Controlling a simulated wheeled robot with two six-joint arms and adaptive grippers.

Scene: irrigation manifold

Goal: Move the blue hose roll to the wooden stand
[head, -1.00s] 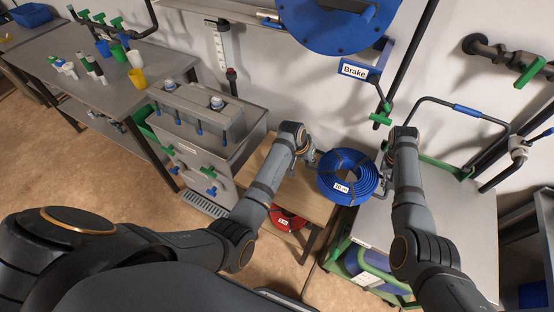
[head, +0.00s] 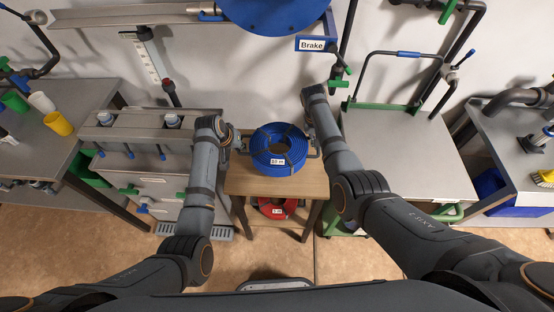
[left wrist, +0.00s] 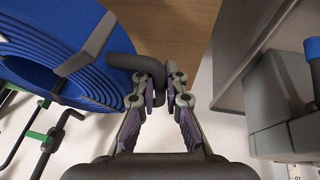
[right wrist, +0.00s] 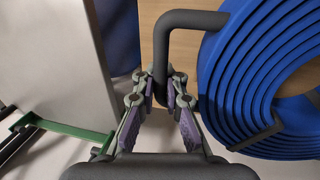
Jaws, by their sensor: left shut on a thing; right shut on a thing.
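The blue hose roll (head: 261,157), with a white length label on its front, is over the top of the wooden stand (head: 302,185) in the head view. I cannot tell whether it touches the top or hangs just above it. My left gripper (head: 236,144) is shut on the dark handle at the roll's left side; the left wrist view shows this handle (left wrist: 120,62) between the fingers. My right gripper (head: 316,150) is shut on the opposite handle, which shows in the right wrist view (right wrist: 178,18). The roll looks roughly level.
A red hose roll (head: 290,207) lies on the stand's lower shelf. A metal tank unit (head: 135,165) stands close on the left. A grey-topped cart (head: 400,150) with a green frame stands close on the right. A blue reel with a "Brake" sign (head: 312,45) is above.

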